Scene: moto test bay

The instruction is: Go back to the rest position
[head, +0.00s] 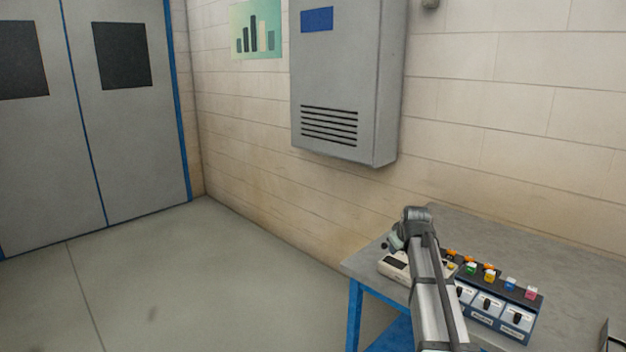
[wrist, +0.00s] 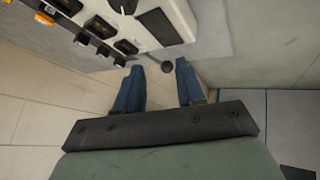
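My gripper (wrist: 159,66) shows two blue fingers standing apart in the wrist view, with nothing held between them. In the head view my gripper (head: 394,242) is at the left end of the workbench, over or beside a white box (head: 395,268), and my own arm partly hides it. The white box also shows past the fingers in the wrist view (wrist: 175,22).
The grey workbench (head: 590,262) with blue legs stands against the block wall. A control panel (head: 487,303) with coloured buttons and black switches sits on it, right of my arm. A grey wall cabinet (head: 345,80) hangs above. The floor at left is clear before grey doors.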

